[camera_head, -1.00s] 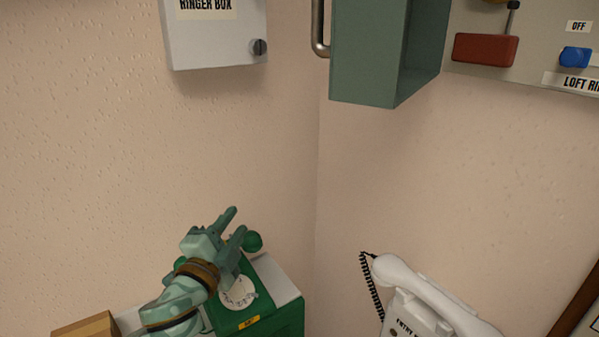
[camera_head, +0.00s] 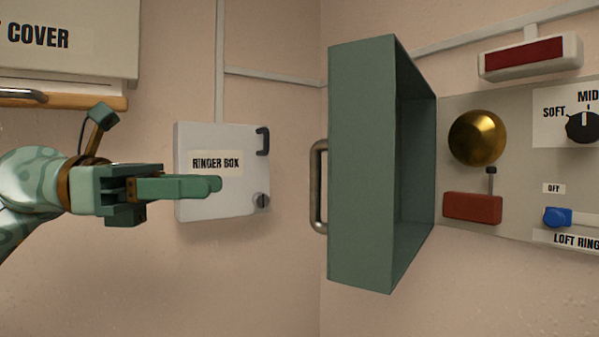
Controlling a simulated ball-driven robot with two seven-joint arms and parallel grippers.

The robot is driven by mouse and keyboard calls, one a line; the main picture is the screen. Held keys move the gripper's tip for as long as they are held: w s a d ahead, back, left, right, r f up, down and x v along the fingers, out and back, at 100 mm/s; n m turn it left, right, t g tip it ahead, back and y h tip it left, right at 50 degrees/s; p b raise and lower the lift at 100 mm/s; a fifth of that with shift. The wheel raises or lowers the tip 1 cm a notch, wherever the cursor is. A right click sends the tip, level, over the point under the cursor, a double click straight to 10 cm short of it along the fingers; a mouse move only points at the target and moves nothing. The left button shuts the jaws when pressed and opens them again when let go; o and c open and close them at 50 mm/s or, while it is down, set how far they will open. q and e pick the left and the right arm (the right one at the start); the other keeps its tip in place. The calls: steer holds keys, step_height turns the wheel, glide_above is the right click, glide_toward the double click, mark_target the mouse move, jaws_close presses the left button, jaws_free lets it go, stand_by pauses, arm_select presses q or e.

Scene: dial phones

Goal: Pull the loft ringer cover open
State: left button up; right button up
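The loft ringer cover (camera_head: 362,170) is a deep green box lid. It stands swung out to the left of the ringer's panel, its hollow inside facing right. Its metal handle (camera_head: 318,187) is on its left side. The uncovered loft ringer shows a brass bell (camera_head: 477,138) and a red block (camera_head: 473,207). My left gripper (camera_head: 216,184) points right, in front of the ringer box in the picture, with a gap between its tips and the handle. Its fingers overlap from this side, so their opening is hidden. It holds nothing visible. My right gripper is out of view.
A grey ringer box (camera_head: 225,205) with a dark handle and knob is on the left wall. The panel (camera_head: 455,110) also carries a blue switch (camera_head: 558,217) and a dial (camera_head: 583,126). A red lamp (camera_head: 530,56) is above. The wall below is clear.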

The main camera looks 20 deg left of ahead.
arm_select(q)
steer(key=p+x, duration=0.4)
steer(key=x, duration=0.8)
steer(key=shift+d+p, duration=0.15)
steer(key=shift+p, duration=0.15)
steer(key=shift+s, duration=0.1)
